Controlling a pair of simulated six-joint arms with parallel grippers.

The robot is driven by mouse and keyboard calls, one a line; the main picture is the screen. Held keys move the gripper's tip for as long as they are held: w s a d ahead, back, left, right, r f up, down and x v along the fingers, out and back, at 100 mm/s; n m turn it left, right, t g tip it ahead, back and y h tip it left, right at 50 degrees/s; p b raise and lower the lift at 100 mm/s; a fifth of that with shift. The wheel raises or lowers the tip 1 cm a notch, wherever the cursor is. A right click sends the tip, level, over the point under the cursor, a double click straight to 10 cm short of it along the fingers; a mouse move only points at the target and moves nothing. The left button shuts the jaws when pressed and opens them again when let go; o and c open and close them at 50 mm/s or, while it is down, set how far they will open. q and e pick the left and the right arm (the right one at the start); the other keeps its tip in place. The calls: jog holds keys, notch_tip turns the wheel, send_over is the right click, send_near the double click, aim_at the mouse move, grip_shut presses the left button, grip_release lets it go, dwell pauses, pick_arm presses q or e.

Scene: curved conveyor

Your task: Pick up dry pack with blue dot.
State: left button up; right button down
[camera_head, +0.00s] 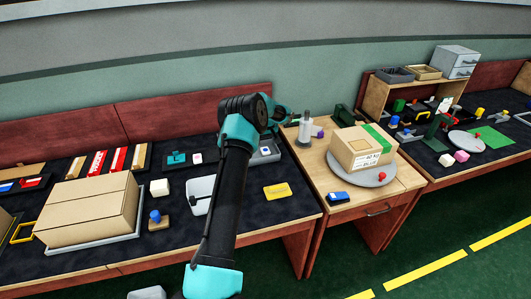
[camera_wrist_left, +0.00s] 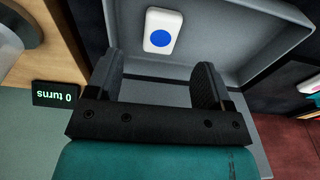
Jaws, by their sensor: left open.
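The white dry pack with a blue dot (camera_wrist_left: 163,31) lies in a grey tray (camera_wrist_left: 230,35) in the left wrist view. My left gripper (camera_wrist_left: 160,80) is open above the tray, its two dark fingers apart with nothing between them. The pack is just beyond the fingertips in that view, roughly in line with the gap. In the head view, my left arm reaches to the back of the dark table and hides much of the gripper. The grey tray (camera_head: 272,157) shows partly beside the arm there. My right gripper is not in view.
A turntable (camera_head: 384,179) carries a cardboard box (camera_head: 352,153) on the wooden desk.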

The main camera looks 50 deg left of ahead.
aim_at(265, 150)
pick_arm(q)
jog(key=shift+a+f, duration=0.1)
jog(key=shift+f, duration=0.35)
jog(key=shift+w+a+f, duration=0.1)
jog(key=shift+a+f, duration=0.05)
jog(key=shift+f, duration=1.15)
jog(key=shift+a+f, duration=0.15)
jog(key=shift+f, duration=1.1)
jog(key=c, duration=1)
jog(key=shift+r, duration=0.1)
